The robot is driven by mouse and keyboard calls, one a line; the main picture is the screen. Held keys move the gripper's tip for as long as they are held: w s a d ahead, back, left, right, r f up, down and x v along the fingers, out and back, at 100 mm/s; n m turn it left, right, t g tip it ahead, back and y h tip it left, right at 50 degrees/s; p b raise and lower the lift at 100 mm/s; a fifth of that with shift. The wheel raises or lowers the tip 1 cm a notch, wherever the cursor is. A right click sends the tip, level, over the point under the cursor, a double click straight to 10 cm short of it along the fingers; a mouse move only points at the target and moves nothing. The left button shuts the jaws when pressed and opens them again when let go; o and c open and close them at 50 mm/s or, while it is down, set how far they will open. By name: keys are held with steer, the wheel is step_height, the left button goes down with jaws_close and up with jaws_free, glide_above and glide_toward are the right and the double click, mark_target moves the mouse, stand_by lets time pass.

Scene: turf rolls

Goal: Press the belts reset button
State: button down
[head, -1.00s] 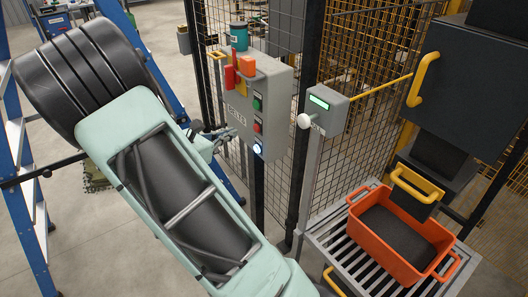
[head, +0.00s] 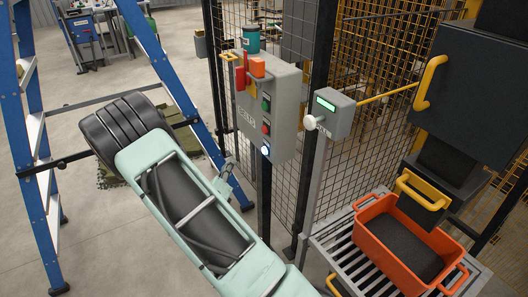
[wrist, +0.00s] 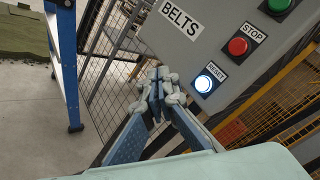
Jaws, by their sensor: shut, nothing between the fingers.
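A green-screened post box with a white knob (head: 328,112) stands right of the control box. An orange crate (head: 365,245) sits on a slatted stand at lower right. A blue ladder frame (head: 40,150) stands at left.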

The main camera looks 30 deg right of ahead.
steer(key=d, duration=0.8)
steer(key=shift+w+d+b, duration=0.15)
steer(key=shift+d+b, duration=0.15)
steer(key=shift+d, duration=0.1)
steer(key=shift+d, duration=0.15)
stand_by(1.1)
steer(key=shift+d, duration=0.3)
steer(key=shift+d, duration=0.45)
stand_by(0.8)
steer(key=shift+a, duration=0.85)
steer(key=shift+a+p, duration=0.55)
steer(key=shift+a, duration=1.95)
